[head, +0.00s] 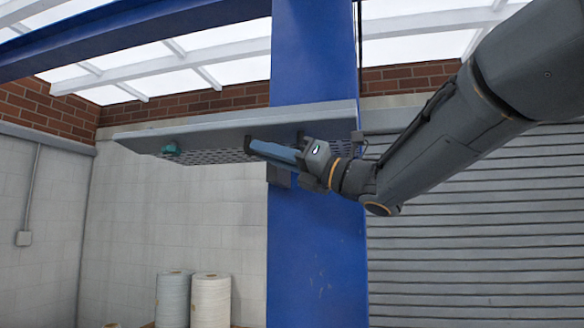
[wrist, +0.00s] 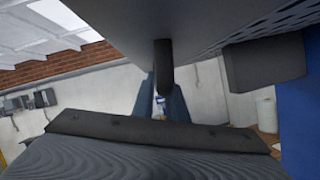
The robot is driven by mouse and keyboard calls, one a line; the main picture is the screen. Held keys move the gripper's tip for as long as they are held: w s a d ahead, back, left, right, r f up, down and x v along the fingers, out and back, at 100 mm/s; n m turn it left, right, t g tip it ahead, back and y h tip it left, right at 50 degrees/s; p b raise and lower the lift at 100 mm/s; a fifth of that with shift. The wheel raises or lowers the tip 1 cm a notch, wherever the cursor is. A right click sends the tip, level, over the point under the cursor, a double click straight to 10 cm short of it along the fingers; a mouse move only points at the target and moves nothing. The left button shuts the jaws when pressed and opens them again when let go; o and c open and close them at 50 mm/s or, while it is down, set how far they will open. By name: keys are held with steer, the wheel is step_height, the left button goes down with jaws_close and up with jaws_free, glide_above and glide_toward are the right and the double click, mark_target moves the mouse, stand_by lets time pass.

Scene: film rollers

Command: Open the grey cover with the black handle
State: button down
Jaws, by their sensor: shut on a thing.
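The grey cover (head: 215,122) is a broad flat panel standing out nearly level beside the blue post, seen from below with part of its underside perforated. In the wrist view the cover (wrist: 215,22) fills the top. Its black handle (wrist: 163,68) hangs from it as a dark bar between my fingers. My gripper (head: 262,148) is just under the cover in the head view; in the wrist view its blue-grey fingers (wrist: 160,100) are shut on the handle. The handle is hard to make out in the head view behind my gripper.
A blue post (head: 315,250) rises behind my gripper. A small teal part (head: 170,149) is under the cover's left end. White rolls (head: 210,300) stand low behind. A ribbed grey shutter (head: 470,240) is at right. The space below the cover at left looks clear.

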steer(key=shift+s+r, duration=0.1)
steer(key=c, duration=1.8)
jaws_free()
steer(key=shift+a, duration=0.1)
steer(key=shift+o, duration=0.2)
steer(key=b+v, duration=0.3)
steer(key=v, duration=0.5)
steer(key=shift+b, duration=0.3)
steer(key=b+v, duration=0.6)
steer(key=v, duration=0.3)
steer(key=shift+w, duration=0.25)
steer(key=shift+b, duration=0.95)
